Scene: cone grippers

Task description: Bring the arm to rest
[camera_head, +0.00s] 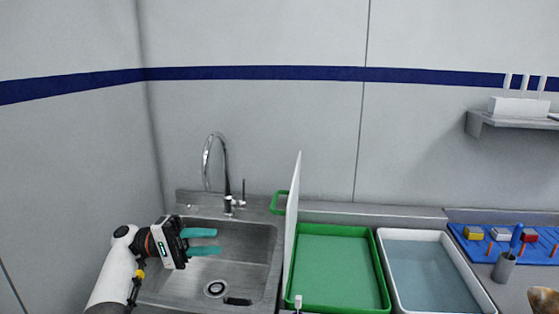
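My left arm comes in from the lower left, white with a dark wrist. Its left gripper (211,242) has two teal fingers that stand apart with nothing between them. It is over the left part of the metal sink (250,247), and its height above the basin is hard to tell. My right gripper does not show in this view.
A faucet (227,178) rises behind the sink. A thin white upright panel (293,225) stands between the sink and a green tray (378,270). A white bin (388,240) holds what looks like water. A blue mat (479,253) with small blocks and a grey cup (503,268) are at right.

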